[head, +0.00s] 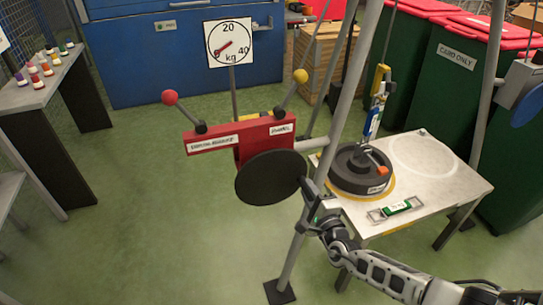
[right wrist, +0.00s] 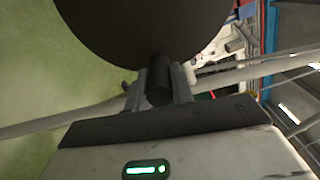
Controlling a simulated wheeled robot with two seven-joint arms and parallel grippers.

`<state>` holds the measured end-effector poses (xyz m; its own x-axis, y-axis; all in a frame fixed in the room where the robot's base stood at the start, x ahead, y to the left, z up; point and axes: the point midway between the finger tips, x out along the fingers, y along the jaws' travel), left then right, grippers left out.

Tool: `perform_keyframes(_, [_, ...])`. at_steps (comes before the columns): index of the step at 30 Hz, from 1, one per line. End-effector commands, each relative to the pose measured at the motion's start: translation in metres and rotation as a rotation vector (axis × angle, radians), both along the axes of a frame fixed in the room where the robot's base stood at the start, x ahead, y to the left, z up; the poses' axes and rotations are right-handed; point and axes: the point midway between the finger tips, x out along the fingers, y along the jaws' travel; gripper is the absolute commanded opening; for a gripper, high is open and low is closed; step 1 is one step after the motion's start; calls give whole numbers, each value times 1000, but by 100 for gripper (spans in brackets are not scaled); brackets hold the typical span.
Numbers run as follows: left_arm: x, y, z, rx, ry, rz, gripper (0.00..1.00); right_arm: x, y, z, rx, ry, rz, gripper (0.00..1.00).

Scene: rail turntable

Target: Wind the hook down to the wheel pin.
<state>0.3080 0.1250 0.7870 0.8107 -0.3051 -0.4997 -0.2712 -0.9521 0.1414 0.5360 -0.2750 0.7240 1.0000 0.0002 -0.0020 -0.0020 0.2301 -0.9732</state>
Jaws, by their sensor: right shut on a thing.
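My right gripper (head: 312,193) is shut on the dark handle (right wrist: 159,82) of the round black crank disc (head: 270,178). In the right wrist view the fingers sit on both sides of the handle, just below the disc (right wrist: 145,25). The yellow hook block (head: 380,80) hangs over the table, with a blue and white part (head: 373,123) below it. The hook's tip is too small to make out against the dark wheel. The wheel (head: 350,180) lies flat on the table, with an orange piece (head: 379,168) at its upper right. I cannot tell the pin clearly.
The table (head: 450,185) carries a green spirit level (head: 397,208) and a bare marked circle. A red winch box (head: 250,135) has red-knobbed and yellow-knobbed levers. A kg dial (head: 229,43) stands behind. Grey frame legs (head: 345,95) rise near my right arm. Green floor lies open at left.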

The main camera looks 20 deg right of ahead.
Motion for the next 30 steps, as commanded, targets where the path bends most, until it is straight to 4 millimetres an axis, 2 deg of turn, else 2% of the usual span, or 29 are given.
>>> perform_keyframes(1, [0,0,5,0,0,0,0,1,-4,6,-20,-5,-6,0])
perform_keyframes(9, [0,0,15,0,0,0,0,1,-5,13,-107,-6,-6,0])
perform_keyframes(21, [0,0,16,0,0,0,0,1,-6,14,-134,-7,-6,0])
perform_keyframes(22, [0,0,16,0,0,0,0,1,-5,14,-134,-7,-6,32])
perform_keyframes(24, [0,0,16,0,0,0,0,1,-5,14,-133,-6,-5,51])
perform_keyframes(25, [0,0,16,0,0,0,0,1,-5,13,-133,-5,-5,55])
perform_keyframes(30, [0,0,16,0,0,0,0,1,-3,13,-132,-2,-2,55])
